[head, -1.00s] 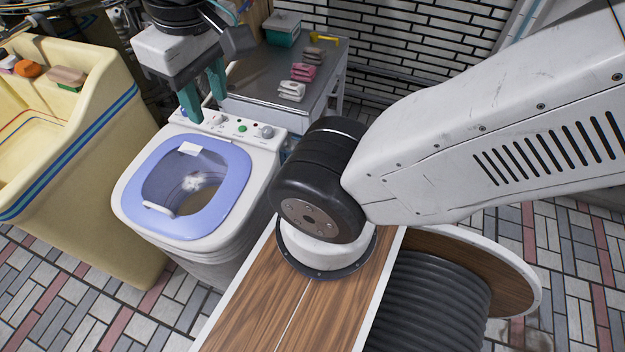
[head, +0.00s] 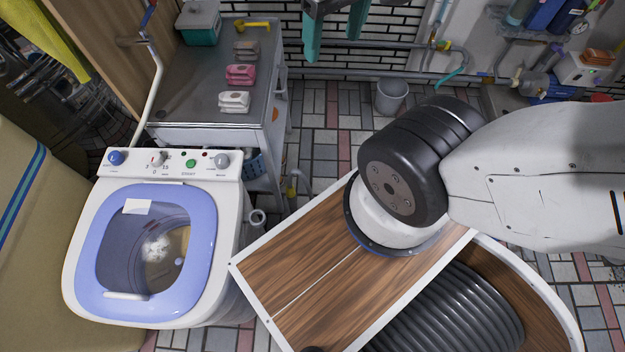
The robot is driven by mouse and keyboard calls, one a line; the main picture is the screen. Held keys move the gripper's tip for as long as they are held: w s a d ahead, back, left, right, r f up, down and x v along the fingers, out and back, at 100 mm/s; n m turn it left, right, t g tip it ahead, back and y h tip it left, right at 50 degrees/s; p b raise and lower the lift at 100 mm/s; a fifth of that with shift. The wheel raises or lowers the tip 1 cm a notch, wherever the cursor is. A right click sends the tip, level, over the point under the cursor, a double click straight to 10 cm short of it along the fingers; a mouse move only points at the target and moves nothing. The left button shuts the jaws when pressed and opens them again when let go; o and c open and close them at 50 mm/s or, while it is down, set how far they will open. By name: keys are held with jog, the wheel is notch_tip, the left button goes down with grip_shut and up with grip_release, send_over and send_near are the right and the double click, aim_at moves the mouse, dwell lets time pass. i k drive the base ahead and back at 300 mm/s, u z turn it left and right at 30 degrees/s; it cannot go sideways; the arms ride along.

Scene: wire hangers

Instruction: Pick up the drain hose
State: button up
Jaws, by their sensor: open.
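A short, pale grey hose end (head: 257,218), which looks like the drain hose, shows beside the right side of the washing machine (head: 228,200). Most of its length is hidden behind the machine and my own body. My gripper (head: 334,35) is at the top edge of the head view, with its teal fingers apart and nothing between them. It is well above the floor and apart from the hose end, up and to the right of it in the picture.
A grey bucket (head: 391,97) stands on the tiled floor near the brick wall. Pipes run along the wall. Floor between table and bucket is clear.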

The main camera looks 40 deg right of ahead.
aim_at(290, 193)
jog(key=u, duration=0.4)
jog(key=k, duration=0.6)
jog(key=u, duration=0.5)
